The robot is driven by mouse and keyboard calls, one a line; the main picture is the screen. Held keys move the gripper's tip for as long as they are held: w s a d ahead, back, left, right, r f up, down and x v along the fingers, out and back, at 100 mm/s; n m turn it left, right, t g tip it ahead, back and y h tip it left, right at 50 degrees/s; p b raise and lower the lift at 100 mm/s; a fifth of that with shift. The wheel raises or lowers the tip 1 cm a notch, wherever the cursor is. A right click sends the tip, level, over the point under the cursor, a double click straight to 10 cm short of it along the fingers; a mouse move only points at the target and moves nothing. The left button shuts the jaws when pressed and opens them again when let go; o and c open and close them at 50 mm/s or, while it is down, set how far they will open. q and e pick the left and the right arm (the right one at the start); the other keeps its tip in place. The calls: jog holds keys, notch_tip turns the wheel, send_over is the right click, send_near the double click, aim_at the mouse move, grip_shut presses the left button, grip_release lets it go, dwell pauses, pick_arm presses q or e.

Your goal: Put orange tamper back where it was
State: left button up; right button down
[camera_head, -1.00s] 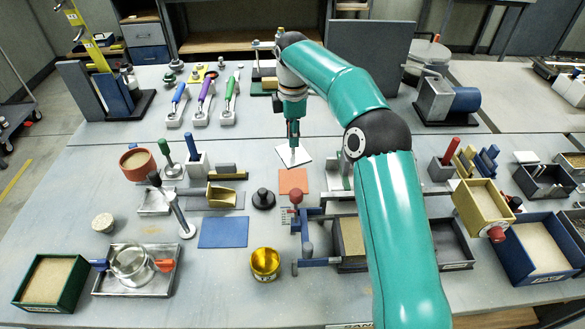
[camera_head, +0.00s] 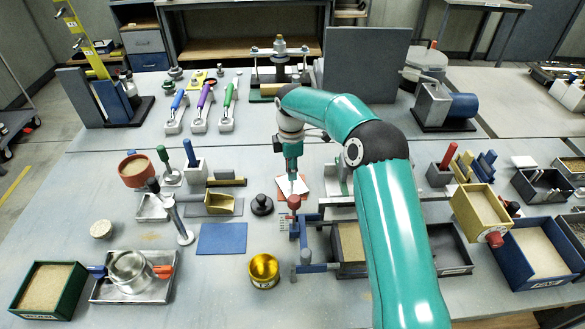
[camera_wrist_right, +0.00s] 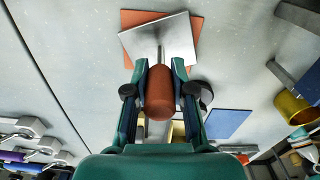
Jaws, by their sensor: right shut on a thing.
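My right gripper (camera_head: 292,161) is shut on the orange tamper's handle (camera_wrist_right: 160,92). The tamper hangs below it, with a thin rod and a pale square plate (camera_wrist_right: 165,40); the plate also shows in the head view (camera_head: 301,183). An orange square mat (camera_wrist_right: 130,17) lies on the table under the plate. The plate covers much of the mat and is turned against it, so the mat's corners stick out. I cannot tell whether the plate touches the mat. My left gripper is not in view.
A blue stand with a red knob (camera_head: 294,201) is close in front of the mat. A black knobbed weight (camera_head: 261,204) and an empty blue mat (camera_head: 222,239) lie to the left. Metal frames and bins crowd the right. Table behind the mat is clear.

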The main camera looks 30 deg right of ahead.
jog(key=shift+f, duration=0.1)
jog(key=c, duration=1)
grip_release()
notch_tip(320, 180, up, 12)
jog(key=shift+r+p, duration=0.15)
jog(key=shift+p, duration=0.15)
